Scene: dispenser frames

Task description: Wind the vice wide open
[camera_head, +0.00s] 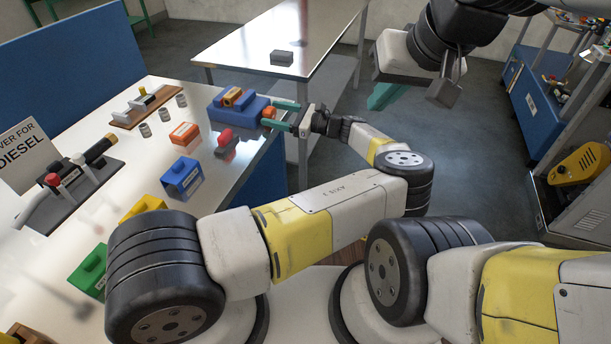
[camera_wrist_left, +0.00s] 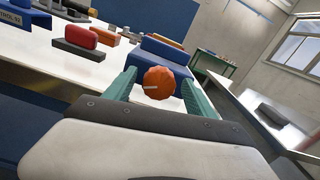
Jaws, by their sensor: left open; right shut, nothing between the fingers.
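The vice appears to be the blue block (camera_head: 228,108) at the table's far right corner, with an orange and dark piece (camera_head: 238,97) on top. A round orange knob (camera_head: 268,113) sticks out of its right side. My left gripper (camera_head: 283,115) is open, its teal fingers on either side of the knob. In the left wrist view the knob (camera_wrist_left: 158,83) sits between the fingertips, with a white mark pointing left; contact cannot be told. The blue body (camera_wrist_left: 165,50) is behind it. My right gripper (camera_head: 382,97) is shut and empty, hanging over the floor at upper right.
On the white table (camera_head: 110,215) stand a red-topped grey block (camera_head: 226,143), an orange block (camera_head: 185,133), a blue block (camera_head: 182,178) and a lever unit (camera_head: 70,185) with a diesel sign. A second table (camera_head: 290,35) holds a dark box (camera_head: 282,57).

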